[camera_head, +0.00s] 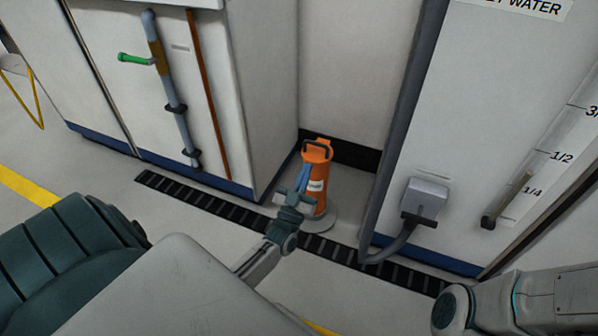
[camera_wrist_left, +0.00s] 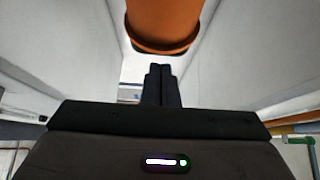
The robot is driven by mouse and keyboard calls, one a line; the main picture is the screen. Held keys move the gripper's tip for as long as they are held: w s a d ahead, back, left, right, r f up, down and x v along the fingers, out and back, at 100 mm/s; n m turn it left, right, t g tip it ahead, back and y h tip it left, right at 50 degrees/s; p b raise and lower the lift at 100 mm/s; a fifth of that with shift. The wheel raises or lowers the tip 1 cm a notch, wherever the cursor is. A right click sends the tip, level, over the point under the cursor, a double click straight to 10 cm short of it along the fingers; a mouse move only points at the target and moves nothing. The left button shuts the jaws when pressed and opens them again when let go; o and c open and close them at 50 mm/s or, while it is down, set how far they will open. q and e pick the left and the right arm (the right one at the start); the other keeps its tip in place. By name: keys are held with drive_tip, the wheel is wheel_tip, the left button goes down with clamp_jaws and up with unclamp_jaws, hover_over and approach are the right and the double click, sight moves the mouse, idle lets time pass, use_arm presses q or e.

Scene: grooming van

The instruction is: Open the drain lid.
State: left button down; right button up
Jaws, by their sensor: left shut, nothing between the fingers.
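My left gripper (camera_head: 304,175) is shut and empty, in front of an orange cylinder (camera_head: 318,155) with a black handle on top. A long black slotted drain strip (camera_head: 205,202) runs along the floor. I cannot make out a separate drain lid. My right gripper is out of view; only its arm shows.
A white cabinet (camera_head: 262,95) with a pipe and green valve handle (camera_head: 135,59) stands at the left. A white water tank (camera_head: 480,110) stands at the right, with a grey box (camera_head: 425,197) and a hose (camera_head: 384,252) low on it. The orange cylinder's recess is narrow.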

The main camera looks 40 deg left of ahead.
sight(311, 161)
use_arm(q)
drive_tip(key=b+x, duration=0.1)
drive_tip(key=x, duration=0.4)
idle(0.5)
